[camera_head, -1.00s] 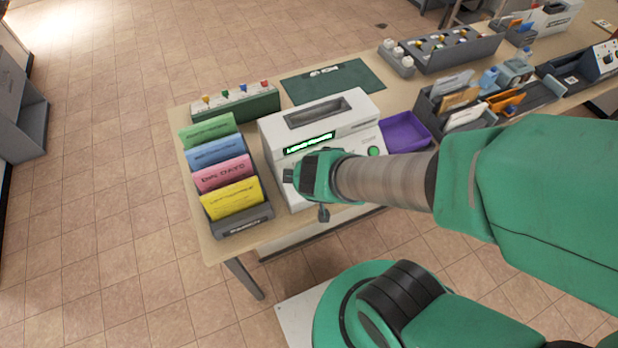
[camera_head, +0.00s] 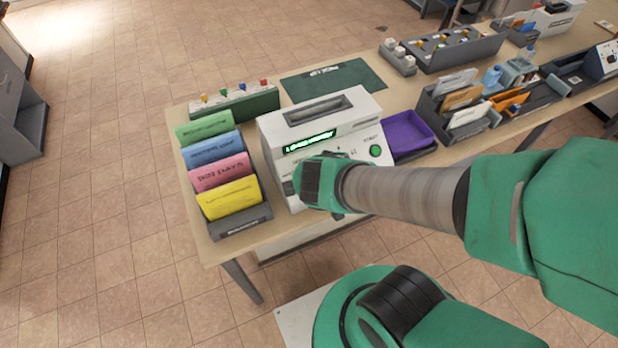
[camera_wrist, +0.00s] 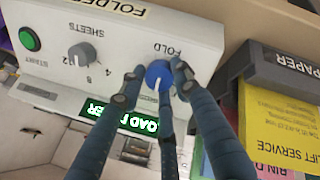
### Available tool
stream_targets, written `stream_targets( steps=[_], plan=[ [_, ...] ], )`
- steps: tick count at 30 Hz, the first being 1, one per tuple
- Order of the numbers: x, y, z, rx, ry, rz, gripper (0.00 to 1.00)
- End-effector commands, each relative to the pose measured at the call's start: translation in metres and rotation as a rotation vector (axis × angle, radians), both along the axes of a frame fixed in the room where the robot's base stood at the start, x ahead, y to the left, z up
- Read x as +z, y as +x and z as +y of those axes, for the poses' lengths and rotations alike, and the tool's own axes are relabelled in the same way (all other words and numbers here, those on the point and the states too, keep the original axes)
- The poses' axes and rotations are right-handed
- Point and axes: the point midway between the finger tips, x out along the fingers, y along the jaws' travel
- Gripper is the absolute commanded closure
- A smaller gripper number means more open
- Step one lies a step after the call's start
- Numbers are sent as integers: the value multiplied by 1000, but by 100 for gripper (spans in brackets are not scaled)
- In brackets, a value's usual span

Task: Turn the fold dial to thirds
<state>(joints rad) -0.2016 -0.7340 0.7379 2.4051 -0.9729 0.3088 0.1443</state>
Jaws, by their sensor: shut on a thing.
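The white folding machine (camera_head: 330,112) stands near the table's left end, with a lit green display (camera_head: 310,141). In the wrist view its panel appears upside down. The blue fold dial (camera_wrist: 158,73) sits beside the word FOLD, its white pointer line towards the display. My gripper (camera_wrist: 157,80) is closed around the dial, with fingers on both sides and another below. The fingers hide the dial's position labels, so I cannot read its setting. In the head view my gripper's green and black body covers the dial.
A grey sheets dial (camera_wrist: 81,57) and a green start button (camera_wrist: 30,39) are on the same panel. A rack of coloured papers (camera_head: 240,220) stands close beside the machine. A purple tray (camera_head: 407,133) lies on its other side.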

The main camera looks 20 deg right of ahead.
Motion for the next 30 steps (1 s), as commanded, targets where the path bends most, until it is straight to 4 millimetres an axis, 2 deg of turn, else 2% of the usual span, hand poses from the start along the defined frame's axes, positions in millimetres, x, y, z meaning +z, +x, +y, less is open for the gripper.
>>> stream_targets(
  steps=[1,2,4,20,30],
  plan=[
    [-3,-2,-1,-2,-2,5,94],
    [-3,-2,-1,-2,-2,7,64],
    [-3,-2,-1,-2,-1,6,50],
    [3,-3,0,-3,1,1,50],
    [25,-18,4,-1,0,0,50]
  ],
)
